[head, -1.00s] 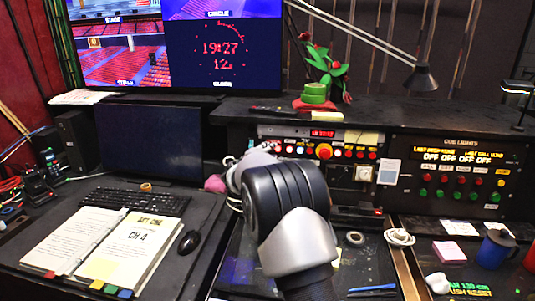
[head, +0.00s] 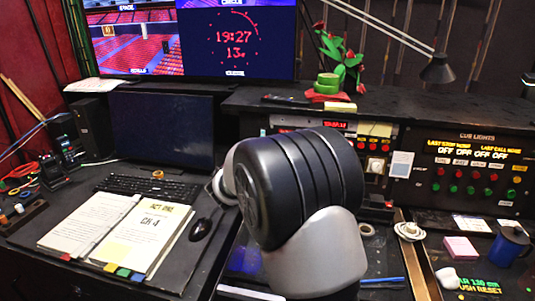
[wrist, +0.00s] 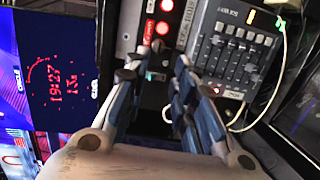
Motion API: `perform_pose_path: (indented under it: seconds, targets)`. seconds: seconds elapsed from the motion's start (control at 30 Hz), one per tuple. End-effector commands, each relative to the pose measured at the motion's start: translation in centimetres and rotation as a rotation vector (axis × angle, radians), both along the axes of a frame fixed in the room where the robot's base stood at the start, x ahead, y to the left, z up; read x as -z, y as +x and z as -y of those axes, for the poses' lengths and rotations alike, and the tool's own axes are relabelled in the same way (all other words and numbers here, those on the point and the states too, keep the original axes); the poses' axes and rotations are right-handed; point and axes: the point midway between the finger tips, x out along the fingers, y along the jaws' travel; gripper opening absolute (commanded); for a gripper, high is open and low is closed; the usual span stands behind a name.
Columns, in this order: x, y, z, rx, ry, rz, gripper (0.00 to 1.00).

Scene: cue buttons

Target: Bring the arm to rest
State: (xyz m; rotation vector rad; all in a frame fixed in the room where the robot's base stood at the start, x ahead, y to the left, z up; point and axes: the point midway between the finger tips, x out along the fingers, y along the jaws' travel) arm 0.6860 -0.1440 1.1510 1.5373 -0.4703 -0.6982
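My arm rises from the bottom of the head view, its large dark joint and grey links in front of the desk and console. In that view my gripper is mostly hidden behind the arm. In the wrist view my gripper (wrist: 154,68) has its two blue-grey fingers spread apart, with no object held between them. Past the fingertips lies a console panel with red buttons (wrist: 152,27) and a small green light. The fingers look apart from the panel, but the exact distance cannot be told.
A cue-light panel (head: 472,170) stands at the right, with a desk lamp (head: 437,70) above it. An open book (head: 150,238), keyboard (head: 147,188) and mouse (head: 201,229) lie at the left. A blue mug (head: 508,246) stands at right. A grey fader box (wrist: 236,46) is beside the fingers.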

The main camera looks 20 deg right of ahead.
Motion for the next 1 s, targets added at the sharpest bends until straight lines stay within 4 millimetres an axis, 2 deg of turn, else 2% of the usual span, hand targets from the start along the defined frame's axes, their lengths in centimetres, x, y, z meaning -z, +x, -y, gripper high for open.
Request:
perform_pose_path:
  seconds: [0.33,0.47,0.57,0.67,0.7,0.77,0.8,0.87,0.9,1.0]
  targets:
    - [-0.1,-0.1,0.1,0.003,0.003,0.001,0.25]
    - [-1.4,-2.5,1.1,0.062,0.047,0.001,0.25]
    - [-2.9,-7.2,2.6,0.164,0.137,-0.008,0.25]
    - [-3.8,-13.7,3.6,0.281,0.275,-0.031,0.25]
    - [-3.7,-16.5,3.6,0.325,0.338,-0.045,0.25]
    - [-3.3,-20.4,3.3,0.380,0.436,-0.066,0.25]
    - [-2.9,-23.0,2.8,0.411,0.505,-0.082,0.25]
    - [-2.1,-26.8,1.7,0.449,0.613,-0.105,0.25]
    - [-1.4,-29.1,0.7,0.468,0.688,-0.120,0.25]
    - [0.3,-34.5,-2.4,0.492,0.882,-0.158,0.25]
